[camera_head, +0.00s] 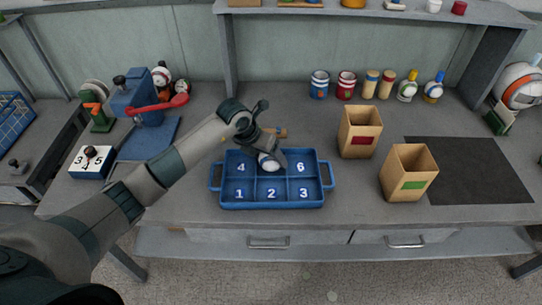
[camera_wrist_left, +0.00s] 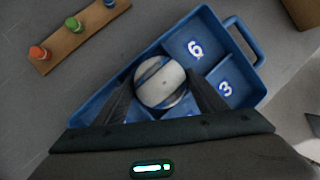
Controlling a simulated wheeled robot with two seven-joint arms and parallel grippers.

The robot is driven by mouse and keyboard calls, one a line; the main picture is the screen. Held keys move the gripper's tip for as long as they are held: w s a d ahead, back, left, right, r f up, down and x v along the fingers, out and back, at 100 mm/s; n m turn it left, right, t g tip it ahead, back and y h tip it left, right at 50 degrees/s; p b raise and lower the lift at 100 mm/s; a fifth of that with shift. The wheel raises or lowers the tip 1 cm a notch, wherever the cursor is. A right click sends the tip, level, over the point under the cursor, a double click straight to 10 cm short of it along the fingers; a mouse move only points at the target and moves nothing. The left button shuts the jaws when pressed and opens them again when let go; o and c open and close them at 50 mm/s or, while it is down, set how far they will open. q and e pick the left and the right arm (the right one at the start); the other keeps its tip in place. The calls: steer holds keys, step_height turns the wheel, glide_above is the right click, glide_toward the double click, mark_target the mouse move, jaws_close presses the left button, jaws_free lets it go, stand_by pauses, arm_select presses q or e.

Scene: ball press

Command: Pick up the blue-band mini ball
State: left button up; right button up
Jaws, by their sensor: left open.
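The blue-band mini ball (camera_wrist_left: 160,82) is white with blue bands and sits in the blue tray (camera_wrist_left: 259,90), in the back middle compartment between the ones marked 4 and 6. In the head view the ball (camera_head: 268,161) is partly hidden by my gripper. My left gripper (camera_head: 266,152) is over that compartment, pointing down into the tray. In the wrist view its two open fingers stand on either side of the ball. Whether they touch it I cannot tell. My right gripper is not in view.
A wooden strip with coloured pegs (camera_wrist_left: 74,24) lies behind the tray. Open boxes with a red label (camera_head: 360,132) and a green label (camera_head: 408,173) stand to the right. A blue press (camera_head: 140,98) stands left.

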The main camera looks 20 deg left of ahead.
arm_select(q)
steer(key=shift+w+d+f, duration=0.1)
steer(key=shift+d+f, duration=0.05)
steer(key=shift+f, duration=0.25)
steer(key=shift+c, duration=0.4)
steer(key=c, duration=0.6)
steer(key=shift+r, duration=0.1)
